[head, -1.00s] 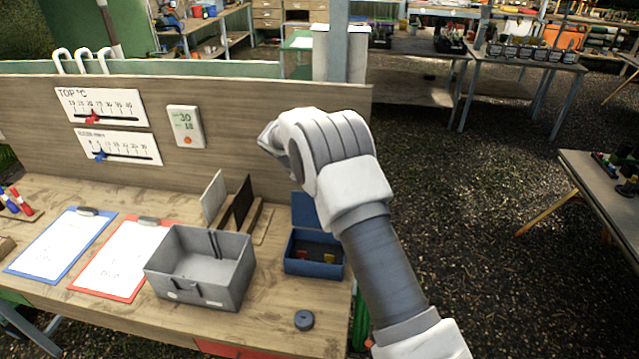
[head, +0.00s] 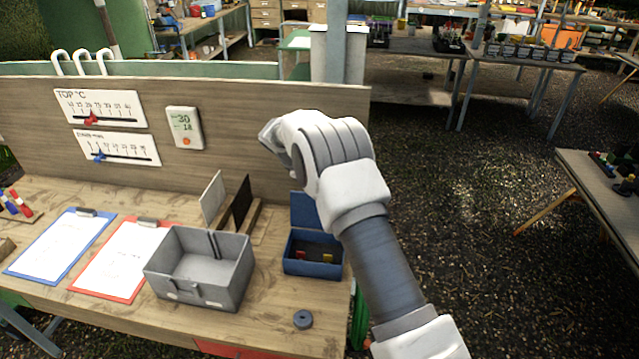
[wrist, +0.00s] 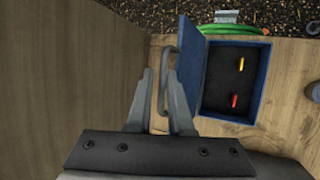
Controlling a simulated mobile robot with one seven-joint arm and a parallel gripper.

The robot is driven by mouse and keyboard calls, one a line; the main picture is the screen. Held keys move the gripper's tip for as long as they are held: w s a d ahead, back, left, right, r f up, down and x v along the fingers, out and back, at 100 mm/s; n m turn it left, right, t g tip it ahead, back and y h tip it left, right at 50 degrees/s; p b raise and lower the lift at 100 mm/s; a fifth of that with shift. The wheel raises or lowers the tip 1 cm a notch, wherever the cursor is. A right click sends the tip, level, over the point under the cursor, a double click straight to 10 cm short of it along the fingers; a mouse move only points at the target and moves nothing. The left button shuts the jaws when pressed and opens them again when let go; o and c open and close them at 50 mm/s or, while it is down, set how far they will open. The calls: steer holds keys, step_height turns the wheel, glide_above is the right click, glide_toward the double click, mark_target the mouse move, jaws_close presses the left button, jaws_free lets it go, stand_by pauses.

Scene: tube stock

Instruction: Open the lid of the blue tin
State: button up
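The blue tin (head: 313,268) stands at the right end of the bench, its lid (head: 303,210) raised upright at the back. In the wrist view the tin (wrist: 209,100) is open, with a red and a yellow piece inside. Its lid (wrist: 190,62) shows there nearly edge-on, with a grey loop handle (wrist: 167,60) on its outer side. My gripper (wrist: 161,76) is open beside the lid; its two fingers are apart, with the loop between them. I cannot tell whether they touch it. In the head view my arm hides the fingers and part of the lid.
A grey open box (head: 200,292) stands left of the tin, with a slotted rack (head: 240,203) behind it. A dark round disc (head: 302,319) lies in front. The wooden back panel (wrist: 70,60) rises close beside my gripper. Clipboards lie farther left.

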steer(key=shift+s+f, duration=0.3)
steer(key=shift+f, duration=0.2)
steer(key=b+v, duration=0.2)
steer(key=v, duration=1.6)
steer(key=shift+w+r, duration=0.25)
steer(key=shift+d, duration=0.25)
steer(key=s+d+r+m+y+b, duration=0.1)
steer(key=s+d+r+m+y, duration=0.15)
steer(key=s+d+r, duration=0.45)
steer(key=s+d+r+m+y, duration=0.1)
steer(key=s+d+r+m, duration=0.4)
steer(key=s, duration=0.4)
steer(key=s+d+f+m, duration=0.2)
steer(key=s, duration=0.5)
steer(key=s+d+f+m+t+y, duration=0.1)
steer(key=s+d+f+m, duration=0.1)
steer(key=s, duration=0.6)
steer(key=s+d+f+m+t+y+b, duration=0.1)
steer(key=s+d+f+m, duration=0.2)
steer(key=s, duration=0.5)
steer(key=shift+f, duration=0.2)
